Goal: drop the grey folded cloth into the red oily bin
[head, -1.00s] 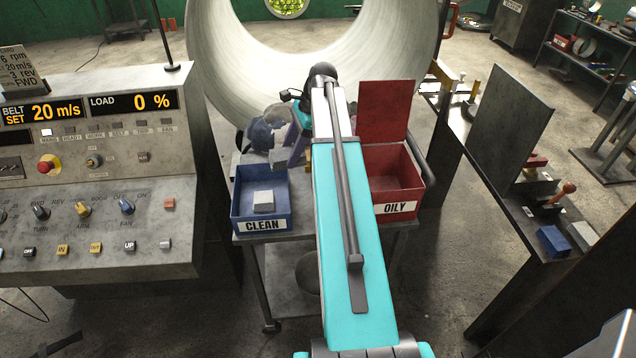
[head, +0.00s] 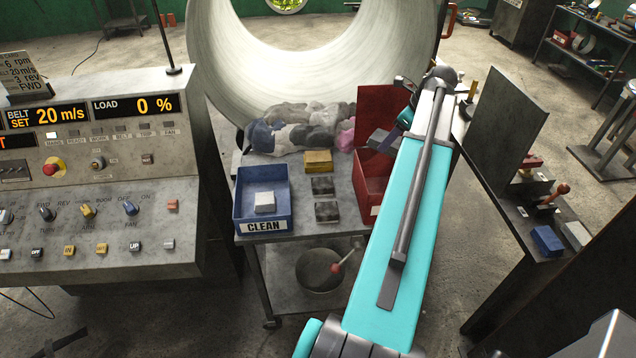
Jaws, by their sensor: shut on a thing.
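The red bin (head: 361,187) stands on the right side of the small table, with its red lid raised at the back. My arm hides most of its front and its label. My gripper (head: 381,139) is over the bin, in front of the raised lid. It is shut on a grey piece, the grey folded cloth, of which only a small part shows. The fingers and the cloth's exact outline are too small and dark to tell apart. I cannot tell how high above the bin's floor it is.
The blue CLEAN bin (head: 247,213) with a white block (head: 264,202) stands at left. A tan block (head: 318,161) and two dark grey blocks (head: 323,186) lie between the bins. A rag pile (head: 300,128) lies behind, near the large pale ring (head: 225,75).

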